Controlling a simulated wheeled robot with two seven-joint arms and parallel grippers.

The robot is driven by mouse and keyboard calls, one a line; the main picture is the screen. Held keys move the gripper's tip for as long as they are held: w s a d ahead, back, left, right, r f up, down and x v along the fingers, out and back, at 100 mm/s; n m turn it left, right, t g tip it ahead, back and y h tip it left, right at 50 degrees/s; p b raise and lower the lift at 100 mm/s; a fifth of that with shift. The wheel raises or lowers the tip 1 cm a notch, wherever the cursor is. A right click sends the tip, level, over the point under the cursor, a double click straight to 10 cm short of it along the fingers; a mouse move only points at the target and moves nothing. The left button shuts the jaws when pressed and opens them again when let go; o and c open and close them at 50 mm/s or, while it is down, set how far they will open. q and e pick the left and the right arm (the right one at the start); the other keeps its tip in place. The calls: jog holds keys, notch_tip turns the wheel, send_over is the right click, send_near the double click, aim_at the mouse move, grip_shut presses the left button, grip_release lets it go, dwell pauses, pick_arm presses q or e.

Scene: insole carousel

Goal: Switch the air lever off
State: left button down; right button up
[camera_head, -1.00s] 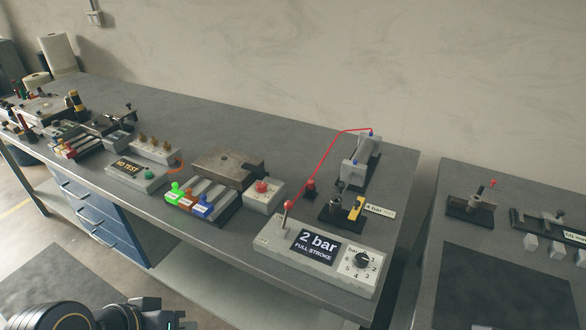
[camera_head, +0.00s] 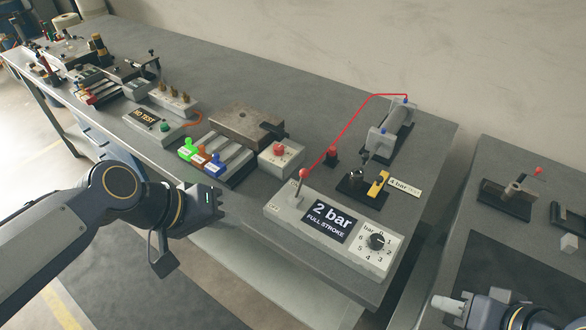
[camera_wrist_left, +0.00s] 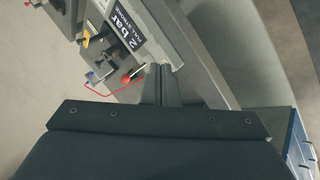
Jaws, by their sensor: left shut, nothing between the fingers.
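The air lever (camera_head: 300,186) is a thin metal stem with a red knob, standing near the left end of the grey control box (camera_head: 277,207). It leans slightly right in the head view. The box carries a "2 bar FULL STROKE" display (camera_head: 332,221) and a pressure dial (camera_head: 377,241). My left gripper (camera_head: 215,196) is left of the box, apart from the lever. In the left wrist view its fingers (camera_wrist_left: 161,84) are shut and empty, with the lever's red knob (camera_wrist_left: 126,79) just left of them. My right gripper (camera_head: 449,304) is partly visible at the bottom right; its jaw state is unclear.
A red hose (camera_head: 350,119) runs from near the lever to a cylinder (camera_head: 393,132) behind. A red-button box (camera_head: 281,159) and a coloured lever block (camera_head: 217,157) stand left of the control box. A second table (camera_head: 515,255) is at the right.

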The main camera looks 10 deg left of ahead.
pick_arm(q)
jog(key=w+n+h+b, duration=0.1)
jog(key=w+n+h, duration=0.15)
jog(key=w, duration=0.75)
jog(key=n+t, duration=0.2)
jog(key=n, duration=0.3)
send_near(300, 184)
jog(key=w+a, duration=0.5)
jog(key=w, duration=0.1)
jog(key=shift+d+r+m+h+b, duration=0.25)
jog(key=shift+r+b, duration=0.15)
jog(key=shift+r, duration=0.05)
jog(key=x, duration=0.9)
jog(key=shift+d+f, duration=0.2)
jog(key=shift+f, duration=0.05)
jog(key=shift+s+d+r+p, duration=0.3)
jog(key=shift+s+d, duration=0.1)
jog(key=shift+s, duration=0.1)
jog(key=shift+s+d+r+p, duration=0.2)
jog(key=shift+s+d+r, duration=0.05)
jog(key=shift+s+d, duration=0.25)
jog(key=shift+s+d+r, duration=0.1)
jog(key=shift+s+d, duration=0.1)
jog(key=shift+s, duration=0.2)
